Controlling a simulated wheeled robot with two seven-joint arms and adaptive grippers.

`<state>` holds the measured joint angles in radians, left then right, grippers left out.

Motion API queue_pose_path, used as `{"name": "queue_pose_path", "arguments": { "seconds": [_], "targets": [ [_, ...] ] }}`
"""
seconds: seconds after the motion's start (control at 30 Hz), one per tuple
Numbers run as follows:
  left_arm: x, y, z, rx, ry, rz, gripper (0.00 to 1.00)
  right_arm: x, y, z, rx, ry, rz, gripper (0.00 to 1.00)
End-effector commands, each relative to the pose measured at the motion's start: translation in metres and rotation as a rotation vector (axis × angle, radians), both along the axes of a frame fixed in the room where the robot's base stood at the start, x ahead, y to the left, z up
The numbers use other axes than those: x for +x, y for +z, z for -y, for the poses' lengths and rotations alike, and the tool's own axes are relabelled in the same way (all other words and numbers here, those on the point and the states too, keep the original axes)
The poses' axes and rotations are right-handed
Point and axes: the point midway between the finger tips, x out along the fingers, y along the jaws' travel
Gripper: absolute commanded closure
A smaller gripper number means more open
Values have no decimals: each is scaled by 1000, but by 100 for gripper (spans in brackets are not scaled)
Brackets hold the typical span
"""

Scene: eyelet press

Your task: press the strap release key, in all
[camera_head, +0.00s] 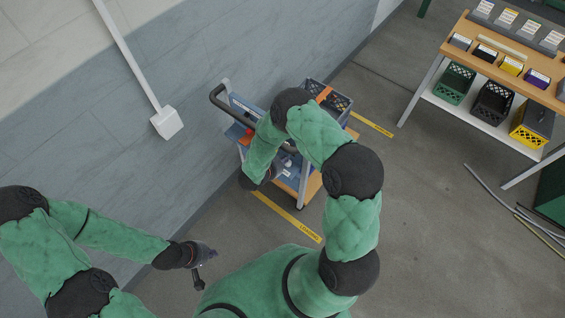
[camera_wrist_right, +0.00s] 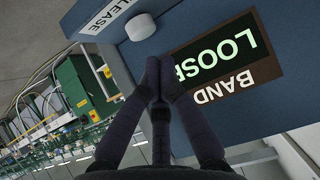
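In the right wrist view, a round grey key (camera_wrist_right: 140,27) sits on a dark blue housing (camera_wrist_right: 210,18), beside a white label (camera_wrist_right: 105,14) on which "LEASE" is readable. Contact cannot be told. In the head view, my right arm partly covers the cart (camera_head: 305,187). My left gripper (camera_head: 203,262) hangs away from the cart; its finger opening is unclear.
A crate with an orange strap (camera_head: 323,94) stands at the cart's far end. The wall (camera_head: 215,75) is close behind the cart. Yellow floor strips (camera_head: 287,217) lie beside it. A wooden-topped bench (camera_head: 510,68) with crates stands at the right, with open floor between.

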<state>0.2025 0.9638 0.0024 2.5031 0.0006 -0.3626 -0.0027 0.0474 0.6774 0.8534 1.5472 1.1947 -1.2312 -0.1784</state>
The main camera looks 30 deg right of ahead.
Motion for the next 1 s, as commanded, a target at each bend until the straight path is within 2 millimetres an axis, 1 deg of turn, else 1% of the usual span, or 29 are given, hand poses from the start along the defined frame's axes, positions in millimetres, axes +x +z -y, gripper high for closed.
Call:
{"name": "queue_pose_path", "arguments": {
  "seconds": [0.03, 0.1, 0.3, 0.5, 0.7, 1.0],
  "targets": [
    [0, 9, 0, 0, 1, 0, 100, 1, 13, -1, 0, 2, 2, 100],
    [0, 10, 0, 0, 0, 0, 100, -5, 19, -16, -1, 7, 1, 100],
    [0, 16, 0, 0, 0, 0, 100, -17, 44, -45, -2, 5, 4, 100],
    [0, 21, 0, 0, 0, 0, 100, -27, 60, -65, -3, 3, 4, 100],
    [0, 23, 0, 0, 0, 0, 100, -30, 65, -72, -3, 0, 4, 100],
    [0, 22, 0, 0, 0, 0, 100, -31, 65, -72, -3, 0, 4, 100]
  ]
}}
